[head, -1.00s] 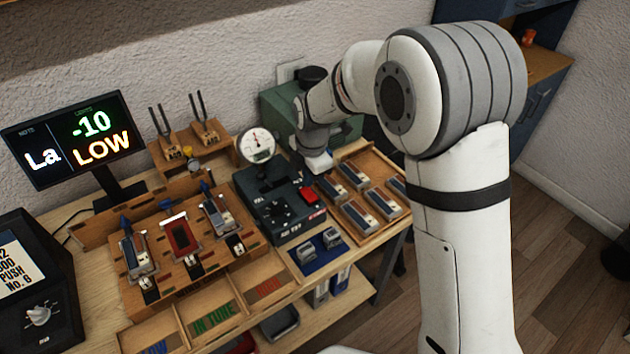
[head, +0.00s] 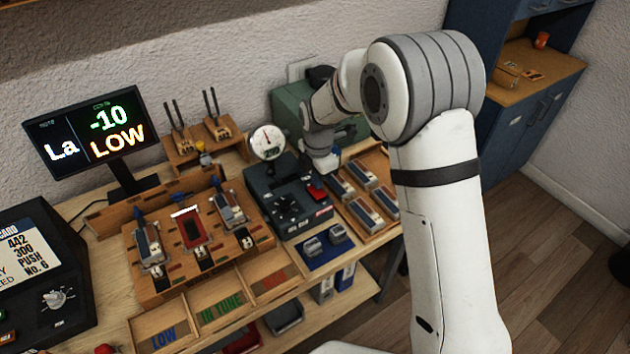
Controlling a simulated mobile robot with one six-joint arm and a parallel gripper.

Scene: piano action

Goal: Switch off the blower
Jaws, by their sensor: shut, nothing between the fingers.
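The blower appears to be the dark box (head: 275,205) with a round dial gauge (head: 267,142) standing at its back. A red switch (head: 316,188) sits on its right side, near the front. My gripper (head: 325,168) points down just behind the switch, close to it. Its fingers are shut and empty. They are small and partly hidden, so I cannot tell whether they touch the switch. Which way the switch is set is also too small to tell.
A tray with several reed blocks (head: 373,208) is close on the right. A wooden fixture (head: 160,285) holding three reed pieces stands left. A green box (head: 290,105) is behind my wrist. The display (head: 90,140) reads La, -10, LOW.

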